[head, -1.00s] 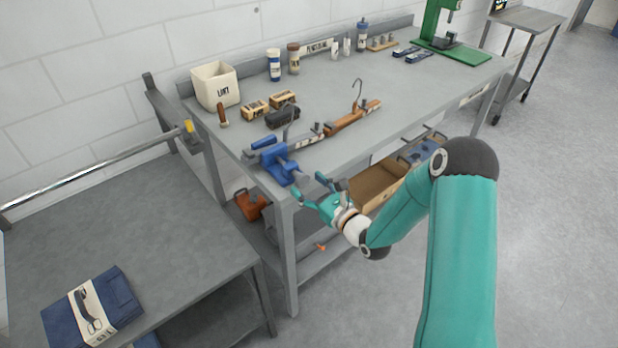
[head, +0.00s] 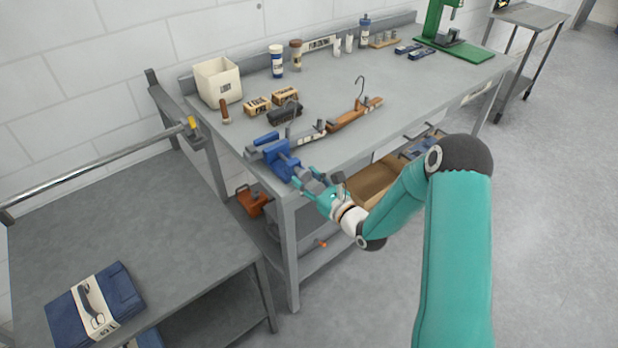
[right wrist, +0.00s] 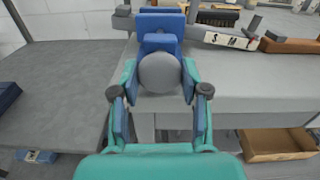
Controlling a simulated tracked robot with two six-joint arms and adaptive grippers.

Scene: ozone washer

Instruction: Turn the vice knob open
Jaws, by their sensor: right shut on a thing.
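The blue vice (head: 280,160) is fixed at the near left corner of the grey workbench. It also shows in the right wrist view (right wrist: 160,22), straight ahead. Its round grey knob (right wrist: 159,73) faces my right wrist camera. My right gripper (head: 305,178) reaches the knob from the front of the bench. In the right wrist view the gripper (right wrist: 159,78) has one teal finger on each side of the knob and is shut on it. My left gripper is not in view.
The workbench (head: 340,143) holds wooden hangers (head: 355,114), a dark brush (head: 284,113) and a white bin (head: 218,82). An open drawer (head: 374,181) sticks out below its front edge, beside my right forearm. A lower grey table (head: 150,235) stands at left.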

